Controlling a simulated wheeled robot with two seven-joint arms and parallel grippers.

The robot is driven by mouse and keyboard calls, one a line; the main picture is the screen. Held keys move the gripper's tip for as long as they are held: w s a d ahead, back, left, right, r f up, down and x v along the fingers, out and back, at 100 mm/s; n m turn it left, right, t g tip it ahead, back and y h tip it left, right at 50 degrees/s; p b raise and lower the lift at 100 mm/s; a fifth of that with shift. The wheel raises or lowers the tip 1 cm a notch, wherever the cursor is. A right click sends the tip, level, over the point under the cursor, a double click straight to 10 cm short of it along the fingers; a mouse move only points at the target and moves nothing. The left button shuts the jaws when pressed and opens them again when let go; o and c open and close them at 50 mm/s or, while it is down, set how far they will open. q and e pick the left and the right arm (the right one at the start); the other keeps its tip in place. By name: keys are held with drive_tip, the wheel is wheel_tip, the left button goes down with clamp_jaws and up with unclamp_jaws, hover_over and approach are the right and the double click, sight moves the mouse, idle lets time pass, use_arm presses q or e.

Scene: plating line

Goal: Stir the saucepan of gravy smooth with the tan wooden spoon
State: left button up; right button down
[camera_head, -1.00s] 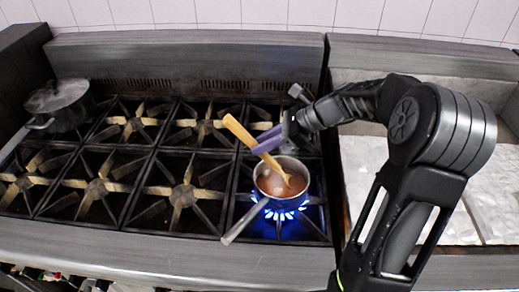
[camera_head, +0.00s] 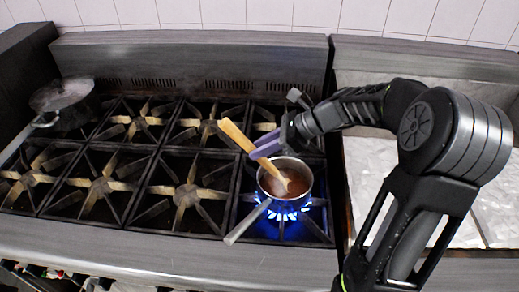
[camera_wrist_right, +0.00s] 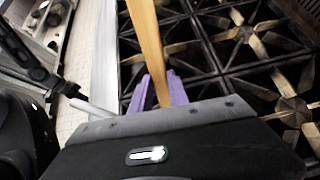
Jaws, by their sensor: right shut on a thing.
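The saucepan (camera_head: 307,187) stands on a lit burner at the front right of the stove, its handle pointing to the front left. Brown gravy (camera_head: 296,190) is inside, with a pale streak around the spoon's tip. The tan wooden spoon (camera_head: 235,134) leans into the pan, its lower end in the gravy and its handle rising to the upper left. My right gripper (camera_head: 266,147), with purple fingers, is shut on the spoon's handle above the pan's rim. In the right wrist view the spoon (camera_wrist_right: 148,45) passes between the purple fingers (camera_wrist_right: 160,92). My left gripper is out of view.
Blue flames (camera_head: 283,215) burn under the saucepan. A lidded pot (camera_head: 62,95) stands at the back left of the stove. Several other burners with iron grates (camera_head: 186,195) are empty. A pale, shiny surface (camera_head: 365,165) lies to the right of the stove.

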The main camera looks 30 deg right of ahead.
sight(230, 124)
drive_tip(key=shift+w, duration=0.1)
drive_tip(key=shift+w+a+r, duration=0.65)
drive_tip(key=shift+a+r, duration=0.15)
drive_tip(key=shift+r, duration=0.5)
drive_tip(key=shift+w+a+r, duration=0.65)
drive_tip(key=shift+a+r, duration=0.2)
drive_tip(key=shift+r, duration=0.45)
drive_tip(key=shift+w+a+r, duration=0.65)
drive_tip(key=shift+a+r, duration=0.15)
drive_tip(key=shift+r, duration=0.5)
drive_tip(key=shift+r, duration=2)
